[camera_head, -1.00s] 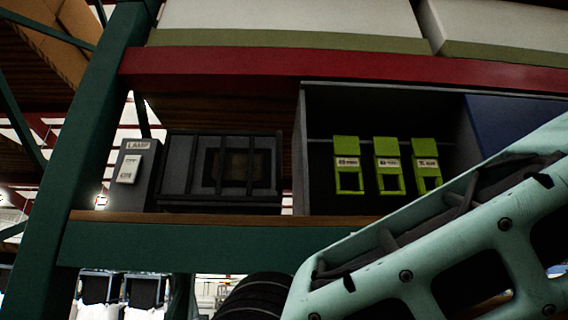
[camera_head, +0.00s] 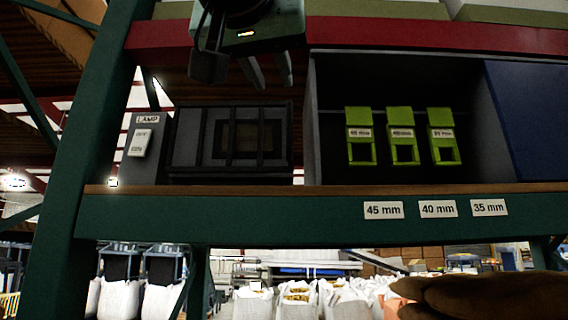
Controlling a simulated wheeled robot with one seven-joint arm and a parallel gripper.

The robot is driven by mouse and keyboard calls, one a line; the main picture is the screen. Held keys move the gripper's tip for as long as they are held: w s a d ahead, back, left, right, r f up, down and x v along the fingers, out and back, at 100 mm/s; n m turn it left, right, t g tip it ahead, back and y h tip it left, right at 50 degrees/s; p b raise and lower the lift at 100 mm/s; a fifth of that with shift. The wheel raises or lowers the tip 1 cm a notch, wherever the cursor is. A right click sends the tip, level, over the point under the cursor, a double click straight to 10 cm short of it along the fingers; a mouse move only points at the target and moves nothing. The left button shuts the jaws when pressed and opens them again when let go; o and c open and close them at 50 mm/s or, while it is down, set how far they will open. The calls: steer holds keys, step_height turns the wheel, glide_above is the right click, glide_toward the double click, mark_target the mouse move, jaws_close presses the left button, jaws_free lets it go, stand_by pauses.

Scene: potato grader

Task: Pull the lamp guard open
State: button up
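The lamp guard (camera_head: 182,140) is a dark barred frame on the shelf, left of centre. It stands upright across the front of a dark box and looks closed. A grey housing labelled LAMP (camera_head: 147,169) with a white switch plate (camera_head: 141,143) stands at its left. My gripper (camera_head: 270,84) hangs at the top of the picture, above the guard in the image. Its two fingers point down with a gap between them, and nothing shows between them. The fingertips appear apart from the guard; their exact distance from it is hard to tell.
A dark open cabinet (camera_head: 316,130) right of the guard holds three lime-green tags (camera_head: 401,137). A red beam (camera_head: 400,34) runs above, and a green shelf beam (camera_head: 250,219) below carries 45, 40 and 35 mm labels. A green post (camera_head: 92,120) stands left. A brown rounded shape (camera_head: 490,297) fills the lower right.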

mark_target(289, 120)
steer(key=p+x, duration=0.4)
steer(key=x, duration=0.9)
steer(key=shift+w+d+f+p, duration=0.15)
steer(key=shift+w+p, duration=0.15)
steer(key=shift+w, duration=0.2)
jaws_close()
